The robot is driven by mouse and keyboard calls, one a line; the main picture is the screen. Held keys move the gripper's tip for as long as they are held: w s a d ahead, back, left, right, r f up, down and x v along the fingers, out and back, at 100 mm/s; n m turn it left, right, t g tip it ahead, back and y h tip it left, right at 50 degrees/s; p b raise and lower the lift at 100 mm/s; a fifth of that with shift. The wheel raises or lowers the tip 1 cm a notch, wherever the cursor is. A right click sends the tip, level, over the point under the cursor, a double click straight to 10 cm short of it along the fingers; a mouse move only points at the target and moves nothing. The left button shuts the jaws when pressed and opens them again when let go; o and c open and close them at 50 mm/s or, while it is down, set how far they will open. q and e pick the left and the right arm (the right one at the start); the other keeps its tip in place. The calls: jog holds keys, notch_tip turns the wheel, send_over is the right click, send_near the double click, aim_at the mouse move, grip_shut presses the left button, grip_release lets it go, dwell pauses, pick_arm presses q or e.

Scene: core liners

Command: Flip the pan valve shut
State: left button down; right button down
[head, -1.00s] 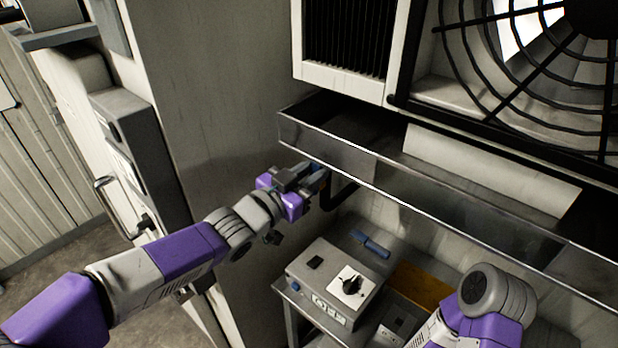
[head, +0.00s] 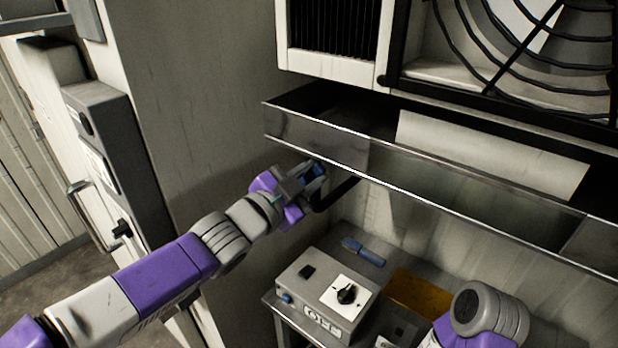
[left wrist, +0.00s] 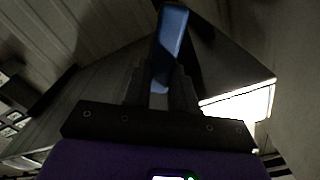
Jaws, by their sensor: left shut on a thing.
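The pan is a long shallow metal tray (head: 420,199) below the fan unit in the head view. A dark bent pipe (head: 337,192) hangs under its left part. My left gripper (head: 314,172) is just below the pan's front edge, by the pipe. It is shut on a blue valve handle (head: 320,168), largely hidden by the fingers in the head view. In the left wrist view the blue handle (left wrist: 169,45) stands out between the fingers (left wrist: 160,90). The valve body cannot be made out. My right arm shows at lower right, but its gripper is out of view.
A grey control box (head: 318,292) with a dial sits on a bench below the pan, next to a blue-handled tool (head: 362,250) and a brown board (head: 420,291). A tall wall panel stands left of the pan, close to my left arm.

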pick_arm(q)
jog(key=c, duration=0.9)
grip_release()
jog(key=shift+a, duration=0.1)
jog(key=shift+p+v, duration=1.2)
jog(key=shift+v, duration=2.55)
